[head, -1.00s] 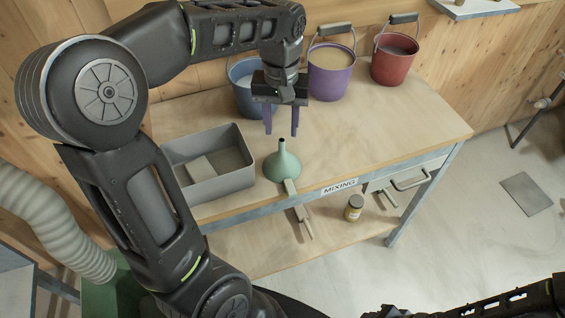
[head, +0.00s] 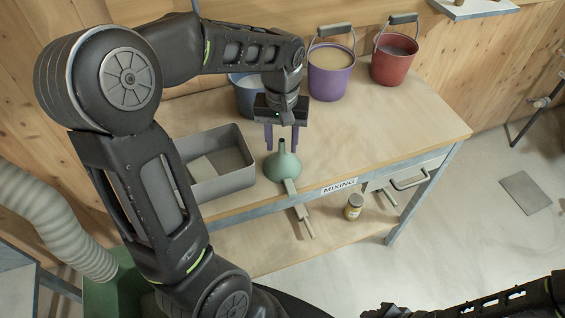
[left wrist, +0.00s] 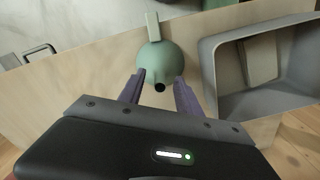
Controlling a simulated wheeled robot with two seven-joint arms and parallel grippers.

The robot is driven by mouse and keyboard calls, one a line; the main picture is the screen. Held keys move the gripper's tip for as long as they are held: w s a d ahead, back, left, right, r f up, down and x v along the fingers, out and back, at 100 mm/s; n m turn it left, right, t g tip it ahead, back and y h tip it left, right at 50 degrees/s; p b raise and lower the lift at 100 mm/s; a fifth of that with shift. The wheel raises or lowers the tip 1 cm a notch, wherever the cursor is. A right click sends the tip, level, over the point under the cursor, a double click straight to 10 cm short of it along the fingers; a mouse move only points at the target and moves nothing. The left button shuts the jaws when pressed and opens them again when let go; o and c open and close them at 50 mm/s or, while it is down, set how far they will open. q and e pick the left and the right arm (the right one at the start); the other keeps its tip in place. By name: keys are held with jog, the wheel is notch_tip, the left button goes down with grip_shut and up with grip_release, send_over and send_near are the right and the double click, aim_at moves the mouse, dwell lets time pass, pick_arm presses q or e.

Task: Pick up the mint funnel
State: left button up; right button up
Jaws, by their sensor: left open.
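The mint funnel (head: 283,168) stands spout up near the front edge of the mixing table, with a pale flat handle or strip at its front. My left gripper (head: 282,147) is open and points down, its two purple fingers on either side of the funnel's spout in the head view. In the left wrist view the funnel (left wrist: 161,62) lies just beyond and between the open fingertips (left wrist: 158,85), its dark spout hole facing the camera. I cannot tell whether the fingers touch it. My right gripper is not clearly seen.
A grey bin (head: 238,181) stands close to the left of the funnel. A blue bucket (head: 243,97) is partly behind my gripper. A purple bucket (head: 331,82) and a red bucket (head: 391,68) stand at the back. The table's right side is clear. A small jar (head: 353,207) sits on the lower shelf.

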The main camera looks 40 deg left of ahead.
pick_arm(q)
jog(key=shift+c, duration=0.5)
grip_shut()
dwell(0.8)
